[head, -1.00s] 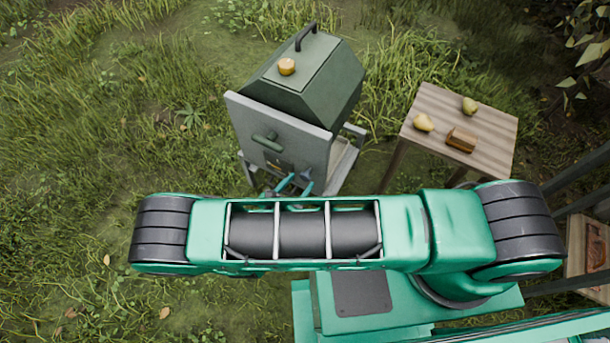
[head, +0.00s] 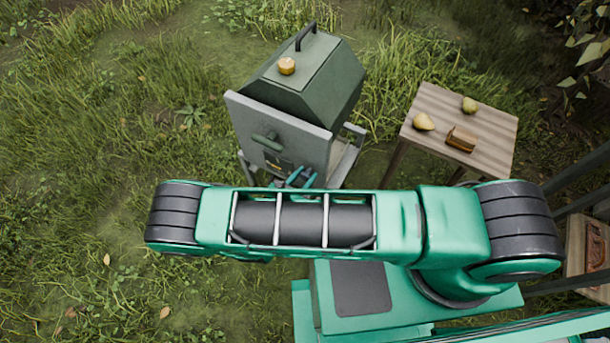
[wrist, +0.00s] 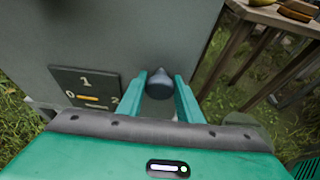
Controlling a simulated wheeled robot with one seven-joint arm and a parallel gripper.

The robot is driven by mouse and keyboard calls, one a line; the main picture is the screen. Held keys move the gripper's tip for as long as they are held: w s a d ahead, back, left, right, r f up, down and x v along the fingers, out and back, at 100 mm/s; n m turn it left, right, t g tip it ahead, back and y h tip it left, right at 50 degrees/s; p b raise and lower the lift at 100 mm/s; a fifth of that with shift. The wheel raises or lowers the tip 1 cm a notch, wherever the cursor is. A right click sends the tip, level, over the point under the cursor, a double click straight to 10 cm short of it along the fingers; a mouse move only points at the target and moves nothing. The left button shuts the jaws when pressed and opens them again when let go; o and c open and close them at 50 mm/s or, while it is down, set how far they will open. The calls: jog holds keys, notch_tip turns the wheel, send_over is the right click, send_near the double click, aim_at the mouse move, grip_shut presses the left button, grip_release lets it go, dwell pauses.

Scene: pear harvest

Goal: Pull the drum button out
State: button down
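The green-grey machine (head: 308,95) stands on the grass with a grey front panel (head: 262,124); the panel also fills much of the wrist view (wrist: 110,35). A dark rounded button (wrist: 160,84) sticks out low on this panel. My gripper (wrist: 163,85) has its two teal fingers on either side of the button, with small gaps showing beside it, so it looks open around it. In the head view my gripper (head: 296,176) is at the panel's lower right, partly hidden by my arm. A dial plate (wrist: 87,87) marked 0, 1, 2 is left of the button, its yellow pointer roughly level.
A green handle (head: 265,138) sticks out of the panel above. A yellow round thing (head: 287,66) sits on the machine's top. Grass on the left is open.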

aim_at(304, 179)
jog(key=shift+s+a, duration=0.55)
jog(key=shift+s, duration=0.2)
jog(key=shift+s+a, duration=0.5)
jog(key=shift+s, duration=0.2)
jog(key=c, duration=1.3)
grip_release()
jog(key=shift+s, duration=0.1)
jog(key=v, duration=1)
jog(key=shift+s+a+r, duration=0.1)
jog(key=shift+s+a, duration=0.1)
